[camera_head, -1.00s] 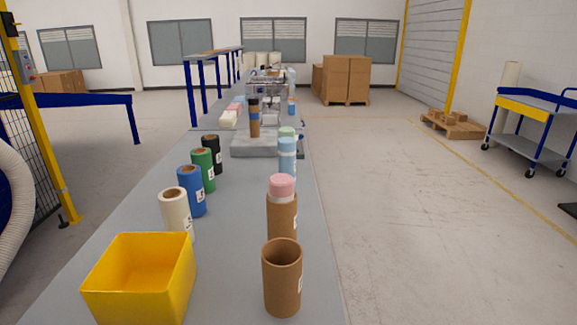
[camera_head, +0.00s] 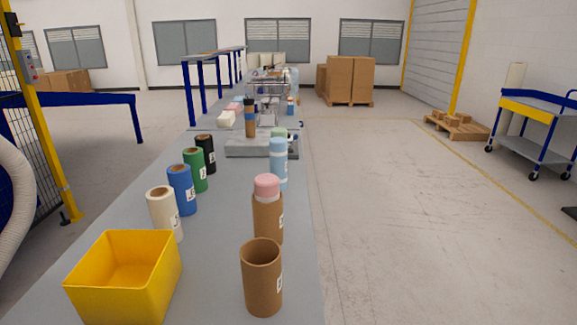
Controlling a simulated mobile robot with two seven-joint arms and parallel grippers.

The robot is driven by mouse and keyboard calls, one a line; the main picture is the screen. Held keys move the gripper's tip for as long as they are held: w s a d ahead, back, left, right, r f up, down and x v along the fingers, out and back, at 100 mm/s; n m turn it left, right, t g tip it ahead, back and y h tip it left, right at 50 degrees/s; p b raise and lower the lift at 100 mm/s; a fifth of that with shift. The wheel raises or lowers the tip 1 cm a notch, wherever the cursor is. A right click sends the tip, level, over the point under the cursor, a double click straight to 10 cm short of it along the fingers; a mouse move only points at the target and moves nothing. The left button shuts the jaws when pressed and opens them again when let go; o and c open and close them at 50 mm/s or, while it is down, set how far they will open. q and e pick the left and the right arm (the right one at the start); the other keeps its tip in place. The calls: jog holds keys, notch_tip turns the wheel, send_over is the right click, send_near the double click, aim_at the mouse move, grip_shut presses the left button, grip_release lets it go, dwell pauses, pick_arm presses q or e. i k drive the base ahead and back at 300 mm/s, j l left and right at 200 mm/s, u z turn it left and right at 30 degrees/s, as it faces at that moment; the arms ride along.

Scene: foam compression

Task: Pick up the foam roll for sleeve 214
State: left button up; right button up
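On the left of the table stands a row of rolls with white labels: cream (camera_head: 163,212), blue (camera_head: 181,190), green (camera_head: 194,170) and black (camera_head: 205,154). On the right, an open, empty-looking brown cardboard sleeve (camera_head: 261,280) stands nearest. Behind it, a brown sleeve (camera_head: 267,218) has a pink foam top (camera_head: 267,185) sticking out. Further back are a light blue roll (camera_head: 278,160) and a pale green top (camera_head: 279,134), partly hidden. The label numbers are too small to read, so I cannot tell which one is 214. Neither gripper is in view.
An open yellow bin (camera_head: 124,283) sits at the table's near left. A grey platform (camera_head: 248,149) with a brown banded cylinder (camera_head: 250,120) stands further back. The grey table (camera_head: 215,240) is clear between the two rows. A blue cart (camera_head: 540,115) stands far right.

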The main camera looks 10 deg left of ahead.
aim_at(279, 150)
jog(key=i+l+z, duration=0.1)
jog(key=l+z, duration=0.3)
jog(key=i+l+z, duration=0.15)
jog(key=l+z, duration=0.25)
jog(key=i+l+z, duration=0.2)
jog(key=z, duration=0.15)
jog(key=i+l+z, duration=0.25)
jog(key=z, duration=0.15)
jog(key=i+l+u, duration=0.1)
jog(key=i+u, duration=0.25)
jog(key=i+l+u, duration=0.35)
jog(key=i+j+u, duration=0.1)
jog(key=u, duration=0.35)
jog(key=i+u, duration=0.2)
jog(key=u, duration=0.25)
jog(key=i+u, duration=0.15)
jog(key=u, duration=0.25)
jog(key=i+u, duration=0.2)
jog(key=u, duration=0.25)
jog(key=i+u, duration=0.2)
jog(key=u, duration=0.3)
jog(key=i+l+u, duration=0.15)
jog(key=u, duration=0.3)
jog(key=i+l+u, duration=0.15)
jog(key=u, duration=0.3)
jog(key=i+l+u, duration=0.1)
jog(key=l+u, duration=0.15)
jog(key=u, duration=0.2)
